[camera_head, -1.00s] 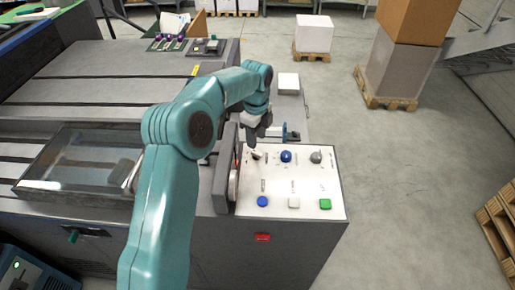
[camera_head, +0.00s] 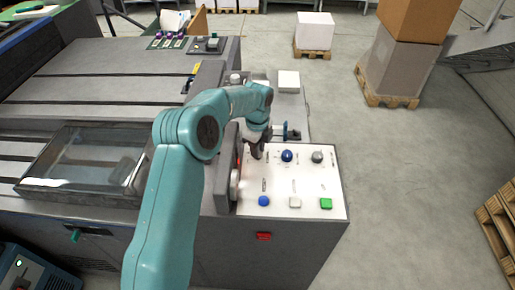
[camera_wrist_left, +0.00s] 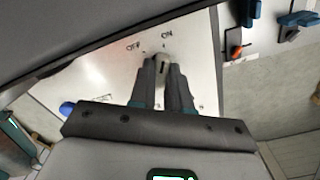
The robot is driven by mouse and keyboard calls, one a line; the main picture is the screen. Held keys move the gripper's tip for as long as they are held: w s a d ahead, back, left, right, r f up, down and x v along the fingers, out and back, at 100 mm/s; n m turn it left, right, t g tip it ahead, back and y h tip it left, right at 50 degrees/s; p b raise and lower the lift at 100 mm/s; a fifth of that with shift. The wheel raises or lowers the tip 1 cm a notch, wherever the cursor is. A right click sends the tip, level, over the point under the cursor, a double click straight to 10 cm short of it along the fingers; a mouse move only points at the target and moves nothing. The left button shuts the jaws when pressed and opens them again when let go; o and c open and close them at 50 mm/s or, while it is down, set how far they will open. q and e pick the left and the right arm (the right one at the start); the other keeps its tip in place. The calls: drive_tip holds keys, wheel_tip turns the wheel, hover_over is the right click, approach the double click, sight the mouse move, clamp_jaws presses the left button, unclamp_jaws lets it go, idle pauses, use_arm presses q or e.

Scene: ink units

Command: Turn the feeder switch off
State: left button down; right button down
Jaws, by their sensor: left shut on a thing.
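The feeder switch is a pale rotary knob (camera_wrist_left: 163,61) with a dark line on its face, on a white control panel (camera_head: 308,180). In the left wrist view, OFF is printed to its upper left and ON to its upper right. My left gripper (camera_head: 257,153) is down at the panel's back left corner. In the wrist view, its two dark fingers (camera_wrist_left: 165,78) are shut on the knob, one on each side. In the head view the gripper hides the knob. My right gripper is not in view.
A blue knob (camera_head: 287,156) and a grey knob (camera_head: 317,157) stand to the right. Blue (camera_head: 263,201), white (camera_head: 295,203) and green (camera_head: 326,203) buttons line the front. A dark upright housing (camera_head: 226,172) borders the panel's left side.

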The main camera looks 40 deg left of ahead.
use_arm(q)
drive_tip(key=shift+n, duration=0.3)
drive_tip(key=shift+n+b, duration=0.4)
drive_tip(key=shift+n, duration=0.5)
drive_tip(key=n+b, duration=0.1)
drive_tip(key=n, duration=0.2)
drive_tip(key=shift+n, duration=0.3)
drive_tip(key=n, duration=0.6)
drive_tip(key=shift+b, duration=0.4)
drive_tip(key=c, duration=1.1)
unclamp_jaws()
